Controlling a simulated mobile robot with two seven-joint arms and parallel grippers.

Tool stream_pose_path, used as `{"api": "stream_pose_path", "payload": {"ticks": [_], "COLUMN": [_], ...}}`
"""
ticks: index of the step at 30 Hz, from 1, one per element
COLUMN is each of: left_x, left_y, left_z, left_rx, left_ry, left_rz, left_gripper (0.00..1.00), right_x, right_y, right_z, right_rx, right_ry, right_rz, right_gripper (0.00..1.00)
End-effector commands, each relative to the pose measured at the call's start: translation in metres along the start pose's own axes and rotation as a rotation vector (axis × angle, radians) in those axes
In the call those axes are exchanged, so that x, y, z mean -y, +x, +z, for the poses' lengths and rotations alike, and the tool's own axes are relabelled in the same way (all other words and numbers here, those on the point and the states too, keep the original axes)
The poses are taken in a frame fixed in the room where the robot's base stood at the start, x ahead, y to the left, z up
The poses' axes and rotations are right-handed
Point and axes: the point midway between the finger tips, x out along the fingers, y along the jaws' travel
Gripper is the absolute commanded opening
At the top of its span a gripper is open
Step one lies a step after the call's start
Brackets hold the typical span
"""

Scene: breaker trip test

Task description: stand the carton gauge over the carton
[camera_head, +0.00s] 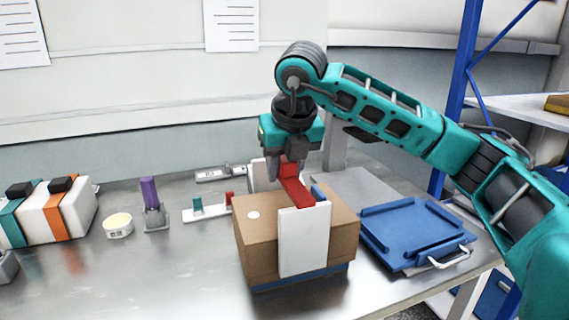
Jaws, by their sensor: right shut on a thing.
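The brown carton (257,240) stands on the metal table, with a blue strip along its bottom edge. The carton gauge has a red bridge (296,189) and white side plates. Its front plate (303,241) hangs down in front of the carton's near face, and its other white plate (260,174) shows behind the carton. The bridge crosses above the carton's top; I cannot tell whether it touches. My right gripper (283,172) is shut on the red bridge from above. The far plate's lower end is hidden by the carton. My left gripper is not in view.
A blue tray (408,237) with a metal handle sits right of the carton. To the left are a purple-topped piece (150,192), a round yellow-topped pot (118,225), a white strip (205,212) and white breaker-like blocks (78,210). The front-left tabletop is clear.

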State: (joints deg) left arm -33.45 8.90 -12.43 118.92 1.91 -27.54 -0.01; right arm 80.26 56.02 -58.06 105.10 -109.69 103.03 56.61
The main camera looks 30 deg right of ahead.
Motion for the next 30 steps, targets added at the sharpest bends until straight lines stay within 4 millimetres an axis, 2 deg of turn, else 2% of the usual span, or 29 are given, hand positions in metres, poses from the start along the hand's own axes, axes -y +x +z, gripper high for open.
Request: {"api": "stream_pose_path", "payload": {"ticks": [1, 15, 30], "left_x": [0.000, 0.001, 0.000], "left_y": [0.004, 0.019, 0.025], "left_z": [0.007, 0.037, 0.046], "left_rx": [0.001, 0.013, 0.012], "left_ry": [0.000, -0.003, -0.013], "left_rz": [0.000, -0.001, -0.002], "left_gripper": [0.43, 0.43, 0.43], "right_x": [0.000, 0.000, 0.000], "right_y": [0.007, 0.041, 0.054], "right_z": [-0.003, -0.017, -0.023], "right_rx": [0.001, 0.000, -0.001], "right_ry": [0.000, 0.000, 0.000], "right_rz": [0.001, 0.001, 0.000], "right_gripper": [0.00, 0.00, 0.00]}}
